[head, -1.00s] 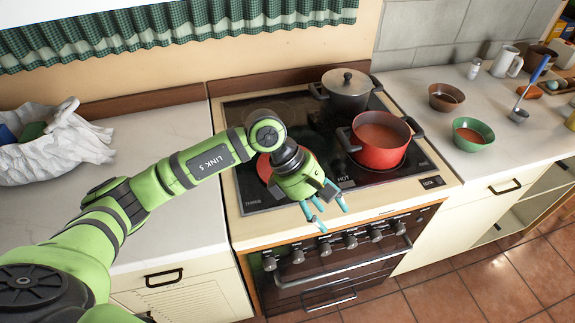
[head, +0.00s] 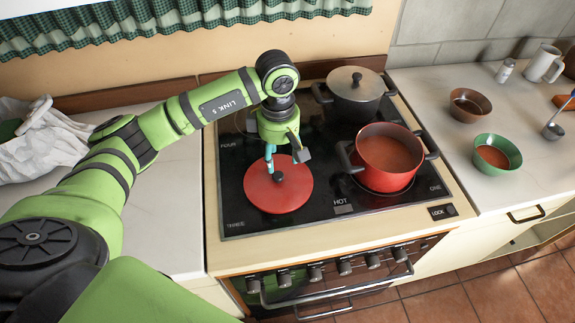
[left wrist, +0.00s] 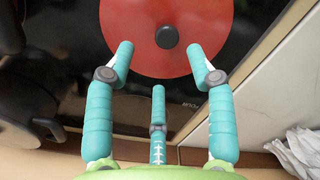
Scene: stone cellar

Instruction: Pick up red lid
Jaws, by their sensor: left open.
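The red lid (head: 262,192) is a flat disc with a black knob (head: 278,176). It lies on the front left of the black stove top (head: 240,150). My left gripper (head: 283,160) points down above the lid's far part, just behind the knob, and is empty. In the left wrist view the lid (left wrist: 140,30) and its knob (left wrist: 167,37) show ahead of the open teal fingers (left wrist: 158,75), with the knob beyond their tips. Whether a finger touches the lid I cannot tell. My right gripper is not in view.
A red pot (head: 375,178) with reddish contents stands right of the lid. A lidded grey pot (head: 352,100) stands behind it. Brown (head: 466,107) and green (head: 487,150) bowls sit on the right counter. A white bag (head: 45,150) lies on the left counter.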

